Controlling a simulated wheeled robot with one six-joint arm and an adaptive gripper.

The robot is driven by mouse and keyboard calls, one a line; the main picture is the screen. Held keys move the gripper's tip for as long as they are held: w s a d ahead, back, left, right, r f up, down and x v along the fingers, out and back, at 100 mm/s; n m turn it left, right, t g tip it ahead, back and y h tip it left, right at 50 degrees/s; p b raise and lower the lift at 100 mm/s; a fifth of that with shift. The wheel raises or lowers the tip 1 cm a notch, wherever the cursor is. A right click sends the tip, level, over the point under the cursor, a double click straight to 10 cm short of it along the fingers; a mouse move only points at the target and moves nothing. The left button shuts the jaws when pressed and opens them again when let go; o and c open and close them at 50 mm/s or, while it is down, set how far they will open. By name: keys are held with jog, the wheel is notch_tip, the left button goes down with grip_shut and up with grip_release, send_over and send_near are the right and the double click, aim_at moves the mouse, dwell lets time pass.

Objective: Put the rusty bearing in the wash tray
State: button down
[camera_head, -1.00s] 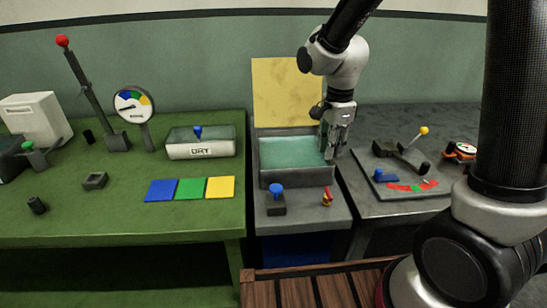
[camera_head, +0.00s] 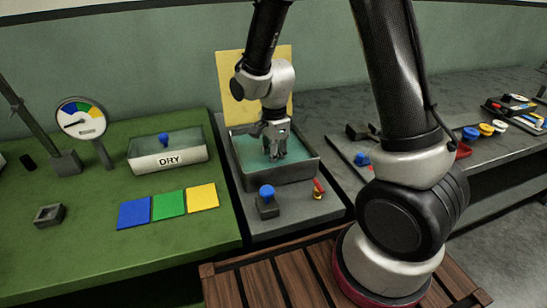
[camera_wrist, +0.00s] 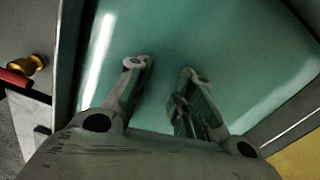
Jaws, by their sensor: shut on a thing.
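The wash tray (camera_head: 296,171) is a grey basin with a teal inside, in the middle of the head view. Its teal inside (camera_wrist: 240,50) fills most of the wrist view. My gripper (camera_head: 275,155) points down over the tray, its fingertips within the tray's outline. In the wrist view my gripper (camera_wrist: 166,70) shows two fingers with a gap between the tips. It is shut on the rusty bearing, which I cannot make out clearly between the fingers. How high the fingertips are above the tray's bottom is hard to tell.
A blue knob (camera_head: 267,192) and a red lever (camera_head: 318,188) stand in front of the tray. A yellow panel (camera_head: 235,104) rises behind it. The DRY tray (camera_head: 168,159) and colored squares (camera_head: 169,205) lie left on the green table. A gauge (camera_head: 81,119) stands farther left.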

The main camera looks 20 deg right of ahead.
jog(key=shift+f, duration=0.25)
jog(key=shift+f, duration=0.15)
jog(key=c, duration=1.3)
grip_release()
jog(key=shift+o, duration=0.2)
notch_tip(320, 180, up, 12)
jog(key=f, duration=0.1)
jog(key=s+d+r+n+t, duration=0.2)
jog(key=s+d+r+n, duration=0.5)
jog(key=r, duration=0.4)
jog(key=s+d+r+n+t, duration=0.1)
jog(key=s+d+r+n, duration=0.1)
jog(key=s+d+n, duration=0.2)
jog(key=s+d+r+n+t, duration=0.1)
jog(key=s+d+n, duration=0.3)
jog(key=s, duration=0.4)
jog(key=shift+r+n, duration=0.4)
jog(key=shift+r, duration=0.2)
